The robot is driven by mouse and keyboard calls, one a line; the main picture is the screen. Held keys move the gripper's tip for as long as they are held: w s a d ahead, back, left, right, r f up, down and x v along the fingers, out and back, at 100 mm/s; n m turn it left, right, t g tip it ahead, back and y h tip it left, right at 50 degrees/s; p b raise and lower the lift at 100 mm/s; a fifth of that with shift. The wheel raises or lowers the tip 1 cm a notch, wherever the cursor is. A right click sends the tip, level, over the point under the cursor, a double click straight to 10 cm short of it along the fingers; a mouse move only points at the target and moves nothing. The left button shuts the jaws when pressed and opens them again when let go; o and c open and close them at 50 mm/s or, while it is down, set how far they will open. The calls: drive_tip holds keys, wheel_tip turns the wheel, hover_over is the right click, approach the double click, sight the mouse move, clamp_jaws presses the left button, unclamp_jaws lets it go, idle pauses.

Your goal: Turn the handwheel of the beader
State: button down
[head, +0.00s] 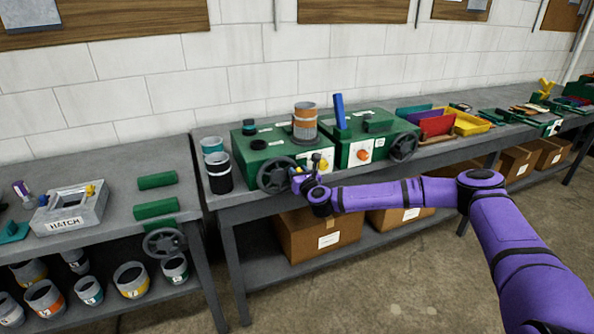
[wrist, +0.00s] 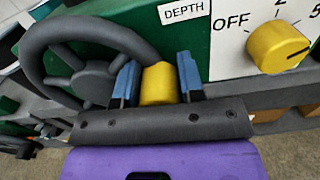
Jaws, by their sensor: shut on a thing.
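A dark grey handwheel (head: 275,175) is on the front left of a green machine (head: 243,163) on the bench. In the wrist view the handwheel (wrist: 88,80) fills the left side, under a "DEPTH" label (wrist: 186,12). My gripper (head: 307,177) is at the wheel's right side. In the wrist view my gripper (wrist: 158,77) has its blue fingers shut on a yellow handle (wrist: 158,86) at the wheel's rim. The fingers hide part of the rim, and how the handle joins it is hidden. I cannot read which machine is named the beader.
A yellow dial (wrist: 278,48) marked OFF sits on the white panel right of my fingers. A second green machine (head: 350,150) with an orange dial and its own handwheel (head: 403,147) stands to the right. Dark and teal-topped cans (head: 217,170) stand close on the left.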

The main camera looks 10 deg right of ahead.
drive_tip(key=shift+f+m, duration=0.2)
drive_tip(key=shift+m, duration=0.3)
drive_tip(key=c, duration=1)
unclamp_jaws()
drive_tip(key=shift+f, duration=0.1)
drive_tip(key=v, duration=1.1)
drive_tip(key=shift+w, duration=0.1)
